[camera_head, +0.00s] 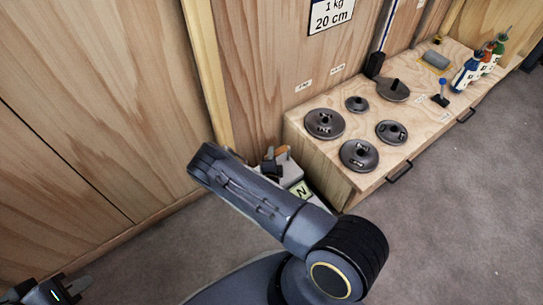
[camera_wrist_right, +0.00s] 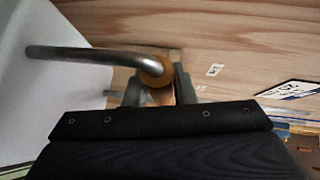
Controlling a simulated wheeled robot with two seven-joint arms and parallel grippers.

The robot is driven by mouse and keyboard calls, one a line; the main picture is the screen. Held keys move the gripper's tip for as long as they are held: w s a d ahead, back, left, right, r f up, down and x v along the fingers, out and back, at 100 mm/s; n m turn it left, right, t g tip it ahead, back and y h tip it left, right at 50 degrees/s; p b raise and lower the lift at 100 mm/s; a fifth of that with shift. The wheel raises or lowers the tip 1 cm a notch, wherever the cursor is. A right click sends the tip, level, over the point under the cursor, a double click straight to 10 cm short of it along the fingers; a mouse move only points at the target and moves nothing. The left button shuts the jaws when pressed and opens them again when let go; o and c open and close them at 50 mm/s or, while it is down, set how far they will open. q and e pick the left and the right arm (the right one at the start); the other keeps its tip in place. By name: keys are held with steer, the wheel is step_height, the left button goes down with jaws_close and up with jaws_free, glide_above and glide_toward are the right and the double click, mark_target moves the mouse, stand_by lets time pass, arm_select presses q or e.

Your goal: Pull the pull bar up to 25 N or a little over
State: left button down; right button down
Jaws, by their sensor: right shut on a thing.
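In the right wrist view, the pull bar (camera_wrist_right: 95,54) is a bent grey metal rod with an orange-brown piece (camera_wrist_right: 157,72) at its right end. My right gripper (camera_wrist_right: 157,92) is shut on the bar at this piece, one finger on each side. In the head view my right arm hides most of that spot. A small orange and dark part (camera_head: 283,152) shows behind the arm, above a pale box with a label marked "N" (camera_head: 301,189). I cannot read any force value. My left gripper (camera_head: 78,288) is at the bottom left corner, away from everything; its jaw opening is unclear.
A wooden bench (camera_head: 420,125) at the right carries several dark weight discs (camera_head: 324,123), a grey block (camera_head: 435,60) and coloured bottles (camera_head: 466,76). Plywood walls stand behind and at the left. The grey floor (camera_head: 450,220) at the lower right is clear.

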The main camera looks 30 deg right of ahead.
steer(key=shift+w+r+p, duration=0.1)
steer(key=shift+r+p, duration=1.8)
steer(key=shift+r, duration=0.75)
stand_by(0.6)
steer(key=shift+f, duration=0.15)
stand_by(0.3)
steer(key=shift+f+b, duration=2.5)
steer(key=shift+f, duration=0.25)
steer(key=c, duration=1.1)
jaws_free()
steer(key=shift+p+v, duration=1.35)
steer(key=shift+v, duration=2.65)
steer(key=shift+d, duration=0.1)
